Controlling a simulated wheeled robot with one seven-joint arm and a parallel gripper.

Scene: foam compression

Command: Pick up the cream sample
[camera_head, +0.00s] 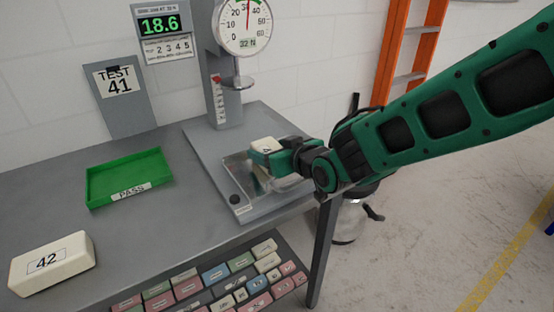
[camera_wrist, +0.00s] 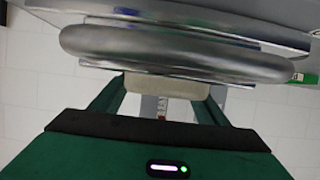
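A cream sample (camera_head: 267,144) with a partly hidden number is at the test stand's base plate, at my gripper's fingers. In the wrist view the cream sample (camera_wrist: 167,86) spans the gap between the fingertips, and both fingers press up to its sides. My gripper (camera_head: 268,157), also in the wrist view (camera_wrist: 160,98), appears shut on it. The fingers hide most of it in the head view, and I cannot tell if it touches the plate. A second cream block (camera_head: 52,262) marked 42 lies at the table's front left.
The test stand (camera_head: 222,110) has a dial gauge (camera_head: 243,25) and a round platen (camera_head: 238,82) above the sample. A silver disc (camera_wrist: 170,50) crosses the wrist view. A green PASS tray (camera_head: 128,178) stands left. An orange ladder (camera_head: 410,50) stands behind.

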